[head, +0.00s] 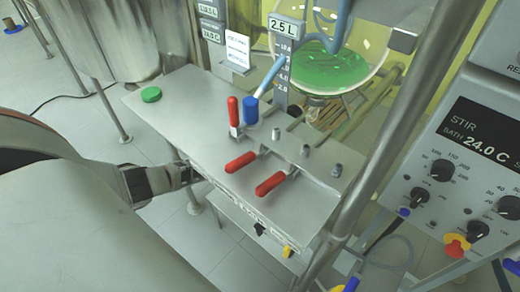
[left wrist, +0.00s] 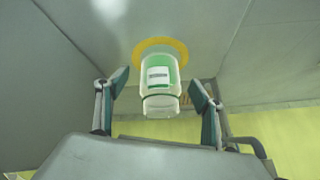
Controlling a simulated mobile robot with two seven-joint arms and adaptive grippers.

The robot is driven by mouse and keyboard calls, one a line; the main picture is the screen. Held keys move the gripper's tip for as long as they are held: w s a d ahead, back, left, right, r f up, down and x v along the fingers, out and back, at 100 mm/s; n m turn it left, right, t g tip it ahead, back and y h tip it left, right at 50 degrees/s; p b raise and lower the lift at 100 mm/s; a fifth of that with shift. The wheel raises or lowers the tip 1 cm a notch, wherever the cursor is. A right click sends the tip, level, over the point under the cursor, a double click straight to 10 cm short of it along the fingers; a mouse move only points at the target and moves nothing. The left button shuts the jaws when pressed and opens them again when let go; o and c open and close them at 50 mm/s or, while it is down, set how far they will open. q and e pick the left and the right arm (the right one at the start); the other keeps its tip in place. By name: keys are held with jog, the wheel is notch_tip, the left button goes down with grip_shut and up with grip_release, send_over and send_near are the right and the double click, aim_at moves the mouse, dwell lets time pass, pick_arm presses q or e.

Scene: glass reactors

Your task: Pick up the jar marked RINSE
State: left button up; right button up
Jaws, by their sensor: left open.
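In the left wrist view a white jar (left wrist: 160,101) with a green upper part and a pale label stands out ahead of my left gripper (left wrist: 159,92). The print on the label is too small to read. The two fingers are spread wide, one on each side of the jar, with a gap on both sides; I cannot tell how far ahead the jar is. In the head view my left arm reaches in from the left to the bench's near edge, and its fingertips are hidden there. No jar shows clearly in the head view. My right gripper is not in view.
A yellow ring (left wrist: 160,48) shows at the jar's end. In the head view a metal bench (head: 190,120) carries a green disc (head: 151,94) and red-handled levers (head: 240,162).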

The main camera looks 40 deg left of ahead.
pick_arm(q)
jog(key=shift+b+x, duration=0.35)
jog(key=shift+x, duration=0.55)
jog(key=shift+w+r, duration=0.15)
jog(key=shift+w, duration=0.2)
jog(key=shift+r, duration=0.15)
jog(key=shift+c, duration=1.4)
jog(key=c, duration=1.1)
